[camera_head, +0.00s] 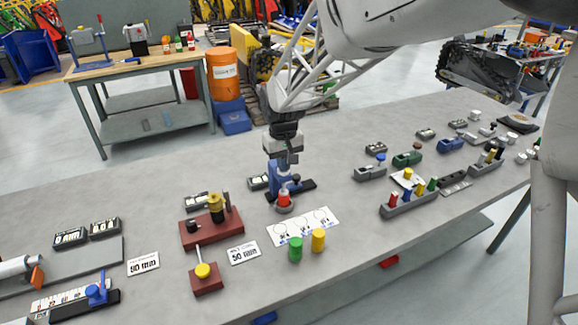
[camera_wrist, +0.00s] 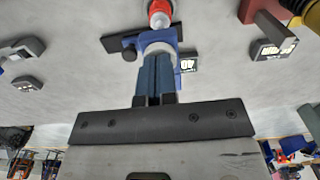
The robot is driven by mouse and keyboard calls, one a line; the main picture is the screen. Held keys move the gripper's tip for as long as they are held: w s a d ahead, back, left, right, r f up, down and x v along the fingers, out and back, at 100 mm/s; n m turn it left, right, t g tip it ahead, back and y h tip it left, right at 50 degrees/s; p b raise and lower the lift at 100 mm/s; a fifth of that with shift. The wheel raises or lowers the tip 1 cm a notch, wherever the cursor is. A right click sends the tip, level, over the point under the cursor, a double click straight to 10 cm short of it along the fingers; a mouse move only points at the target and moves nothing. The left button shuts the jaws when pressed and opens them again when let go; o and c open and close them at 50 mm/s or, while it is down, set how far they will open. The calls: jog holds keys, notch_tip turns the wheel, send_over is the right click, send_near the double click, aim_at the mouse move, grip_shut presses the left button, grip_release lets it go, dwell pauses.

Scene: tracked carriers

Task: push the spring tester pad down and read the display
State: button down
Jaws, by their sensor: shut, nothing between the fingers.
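The spring tester is a blue stand (camera_head: 283,182) on a dark base, in the middle of the table in the head view. It also shows beyond my fingers in the wrist view (camera_wrist: 129,42). A red cylinder (camera_head: 284,198) sits low at its front on a grey disc. The display (camera_head: 258,182) is a small dark box left of the stand; its digits are partly hidden in the wrist view (camera_wrist: 188,65) and unreadable. My gripper (camera_head: 283,161) is shut and empty, pointing down directly over the stand. I cannot tell whether the fingertips touch the pad, which they largely hide.
A white card (camera_head: 303,226) lies in front, with green (camera_head: 295,248) and yellow (camera_head: 318,239) cylinders at its near edge. A dark red block with a brass weight (camera_head: 216,206) stands to the left. Several small fixtures fill the right side. Bare table lies behind the tester.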

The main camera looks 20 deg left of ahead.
jog(key=shift+r, duration=3.4)
jog(key=shift+d+r, duration=0.15)
jog(key=shift+d, duration=0.2)
jog(key=s+d+r+m+t, duration=0.1)
jog(key=s+d+r+m, duration=0.2)
jog(key=d, duration=1)
jog(key=s+d+r+m, duration=0.1)
jog(key=s+d+r, duration=0.4)
jog(key=d, duration=0.8)
jog(key=s+d+f+m, duration=0.2)
jog(key=s+d, duration=0.6)
jog(key=s, duration=0.2)
jog(key=s+d+f+m+t, duration=0.1)
jog(key=s+d+f+m, duration=0.1)
jog(key=s+d, duration=0.7)
jog(key=shift+s+d+f+m+t, duration=0.3)
jog(key=shift+s+m, duration=0.15)
jog(key=shift+m, duration=0.15)
